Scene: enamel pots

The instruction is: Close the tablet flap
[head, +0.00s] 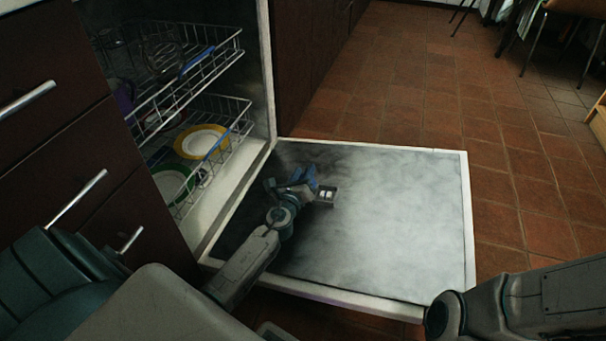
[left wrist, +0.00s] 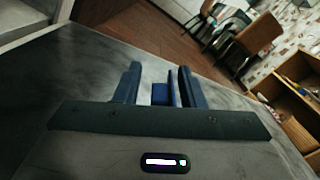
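The dishwasher door (head: 400,215) lies folded down flat, with its inner face up. A small grey tablet compartment (head: 331,193) with white contents is set in it. A blue piece, which looks like the tablet flap (head: 311,177), stands up beside the compartment. My left gripper (head: 300,184) is close by it, low over the door. In the left wrist view the two fingers of my left gripper (left wrist: 158,82) are apart, with a blue block (left wrist: 160,95) between or just beyond them. I cannot tell whether they touch it. My right gripper is out of view; only my right arm shows.
The lower rack (head: 235,125) holds a yellow-rimmed plate (head: 202,141) and a green plate (head: 173,184). The upper rack (head: 190,80) is above it. Drawers with metal handles (head: 76,198) stand at the left.

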